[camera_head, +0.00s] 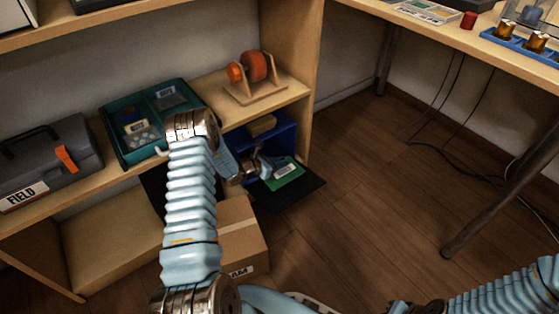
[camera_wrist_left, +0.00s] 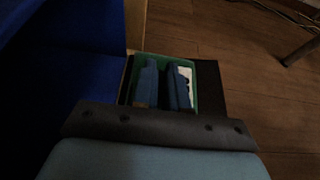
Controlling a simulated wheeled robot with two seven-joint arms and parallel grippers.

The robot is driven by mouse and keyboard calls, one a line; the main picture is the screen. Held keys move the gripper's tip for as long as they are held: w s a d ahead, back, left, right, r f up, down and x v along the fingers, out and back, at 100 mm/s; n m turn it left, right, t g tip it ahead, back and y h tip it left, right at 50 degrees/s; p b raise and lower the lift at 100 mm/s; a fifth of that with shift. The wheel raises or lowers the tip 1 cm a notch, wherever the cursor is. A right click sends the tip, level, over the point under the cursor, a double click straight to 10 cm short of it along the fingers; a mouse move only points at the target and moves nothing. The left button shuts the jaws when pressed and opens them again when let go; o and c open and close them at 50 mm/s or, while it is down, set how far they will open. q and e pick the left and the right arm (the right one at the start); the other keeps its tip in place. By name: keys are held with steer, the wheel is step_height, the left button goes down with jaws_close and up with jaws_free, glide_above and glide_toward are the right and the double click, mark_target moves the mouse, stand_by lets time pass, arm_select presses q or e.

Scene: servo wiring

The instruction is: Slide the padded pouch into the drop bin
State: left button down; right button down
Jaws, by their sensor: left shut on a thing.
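The padded pouch (camera_head: 285,178) is green with a white label. My left gripper (camera_head: 263,167) is shut on it, with the fingers across its near part. The pouch also shows around the fingers in the left wrist view (camera_wrist_left: 193,98). The drop bin (camera_head: 284,133) is blue and stands low beside the shelf. In the head view the pouch overlaps the bin's front; in the left wrist view it is to the right of the bin's blue surface (camera_wrist_left: 88,82). The exact gap is unclear. My right gripper is out of view; only part of that arm shows.
A brown block (camera_head: 262,125) shows in the bin. A dark mat (camera_head: 304,190) lies on the floor, with a cardboard box (camera_head: 240,245) nearby. A teal tray (camera_head: 118,146), a grey toolbox (camera_head: 45,155) and an orange reel (camera_head: 254,67) occupy the shelf. The floor at right is mostly clear.

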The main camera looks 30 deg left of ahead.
arm_select(q)
steer(key=shift+f, duration=0.35)
steer(key=c, duration=1.1)
jaws_free()
